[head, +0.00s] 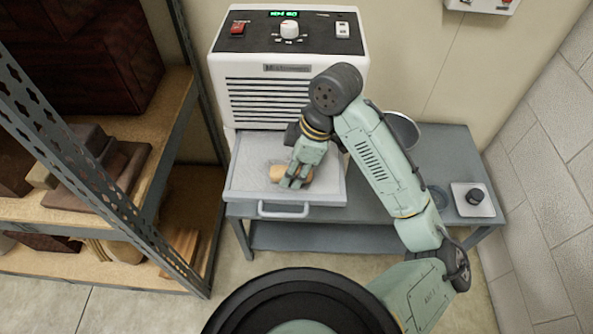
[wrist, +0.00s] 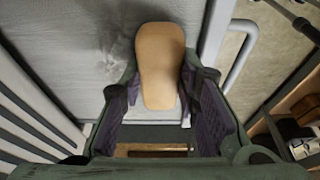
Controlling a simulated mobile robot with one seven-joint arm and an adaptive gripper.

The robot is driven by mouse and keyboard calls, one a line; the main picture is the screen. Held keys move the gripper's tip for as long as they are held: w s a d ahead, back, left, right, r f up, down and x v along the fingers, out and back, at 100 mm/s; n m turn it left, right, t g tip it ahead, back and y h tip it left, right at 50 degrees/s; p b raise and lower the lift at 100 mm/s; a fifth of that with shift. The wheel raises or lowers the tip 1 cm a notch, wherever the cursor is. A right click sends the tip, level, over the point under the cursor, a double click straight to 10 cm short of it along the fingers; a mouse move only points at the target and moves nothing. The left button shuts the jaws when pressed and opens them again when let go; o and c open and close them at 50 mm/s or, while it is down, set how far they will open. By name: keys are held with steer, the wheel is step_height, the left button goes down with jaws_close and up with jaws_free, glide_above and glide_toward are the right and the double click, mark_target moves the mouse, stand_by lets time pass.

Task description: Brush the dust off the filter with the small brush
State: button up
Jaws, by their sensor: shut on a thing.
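The small brush (head: 279,173) has a tan, wooden-looking body. My gripper (head: 292,181) is shut on it above the pulled-out drawer. In the wrist view the brush (wrist: 160,55) lies between the two dark finger pads of my gripper (wrist: 163,82); its bristles are hidden beneath. The filter (head: 250,165) is a pale grey, flat sheet in the drawer under the brush. In the wrist view the filter (wrist: 70,40) shows a darker dust smudge beside the left of the brush. I cannot tell whether the bristles touch the filter.
The drawer's front handle (head: 283,212) sticks out towards me. The white machine (head: 290,80) stands above the drawer on a grey table (head: 440,160). A white plate with a black knob (head: 474,198) lies at the table's right. Shelving (head: 165,120) stands close on the left.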

mark_target(272, 174)
steer(key=shift+w+f, duration=0.15)
steer(key=shift+w, duration=2.9)
steer(key=shift+w+p, duration=0.35)
steer(key=shift+w, duration=1.45)
steer(key=shift+a, duration=0.75)
steer(key=shift+s+p, duration=0.55)
steer(key=shift+s, duration=0.9)
steer(key=shift+s+f+p, duration=0.1)
steer(key=shift+s+p, duration=0.2)
steer(key=shift+s, duration=3.6)
steer(key=shift+a+r+p, duration=0.2)
steer(key=shift+a+p, duration=0.15)
steer(key=shift+a, duration=0.35)
steer(key=shift+w+a, duration=0.1)
steer(key=shift+w+f, duration=0.1)
steer(key=shift+w, duration=3.4)
steer(key=shift+w+p, duration=0.3)
steer(key=shift+w, duration=1.5)
steer(key=shift+a, duration=0.7)
steer(key=shift+s+p, duration=0.45)
steer(key=shift+s, duration=4.95)
steer(key=shift+a+p, duration=0.35)
steer(key=shift+a, duration=0.45)
steer(key=shift+w, duration=3.65)
